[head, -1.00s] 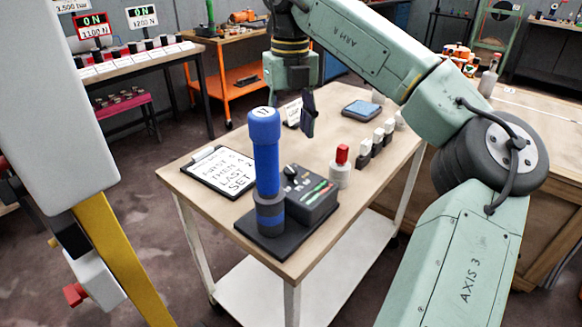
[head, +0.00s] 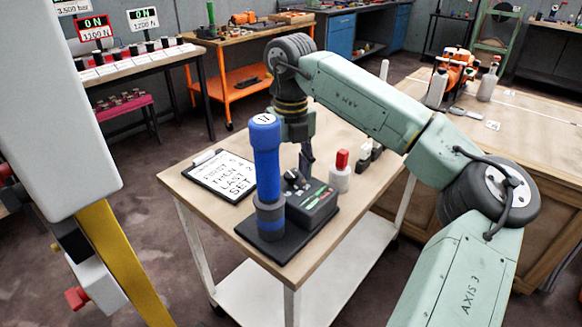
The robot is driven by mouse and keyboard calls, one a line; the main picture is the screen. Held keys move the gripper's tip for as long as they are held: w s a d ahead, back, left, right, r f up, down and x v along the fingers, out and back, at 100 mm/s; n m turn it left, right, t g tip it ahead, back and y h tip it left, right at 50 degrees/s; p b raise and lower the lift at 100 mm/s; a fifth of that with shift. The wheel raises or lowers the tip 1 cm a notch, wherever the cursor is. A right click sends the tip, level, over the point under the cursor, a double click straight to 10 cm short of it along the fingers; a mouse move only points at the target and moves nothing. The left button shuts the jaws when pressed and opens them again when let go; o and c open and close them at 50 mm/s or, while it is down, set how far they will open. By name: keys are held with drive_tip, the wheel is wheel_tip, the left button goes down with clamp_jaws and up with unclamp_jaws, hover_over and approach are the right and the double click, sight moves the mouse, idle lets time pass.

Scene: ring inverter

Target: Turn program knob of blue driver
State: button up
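The blue driver (head: 266,165) stands upright, marked 17 on its top, on a black base (head: 262,245) at the near corner of the cart. Beside it on the same base is a dark grey box (head: 316,204) with a green strip and a red mark. A black knob (head: 292,177) sits on the box's upper left part. My gripper (head: 306,165) points down just behind the box, close to the knob. Whether it touches the box, and how far its dark fingers are apart, I cannot tell.
A clipboard (head: 222,174) reading "FIRST 5 THEN 4 LAST 2 SET" lies left of the driver. A red-capped white bottle (head: 341,172) stands right of the box, with small black-and-white blocks (head: 364,152) behind. Clear wood (head: 345,212) lies at the cart's right edge.

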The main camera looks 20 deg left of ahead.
clamp_jaws()
idle(0.3)
drive_tip(key=n, duration=0.3)
drive_tip(key=shift+r+n, duration=0.1)
drive_tip(key=shift+n, duration=0.2)
drive_tip(key=shift+n+p, duration=0.4)
drive_tip(key=shift+n, duration=1.6)
drive_tip(key=shift+o, duration=0.8)
unclamp_jaws()
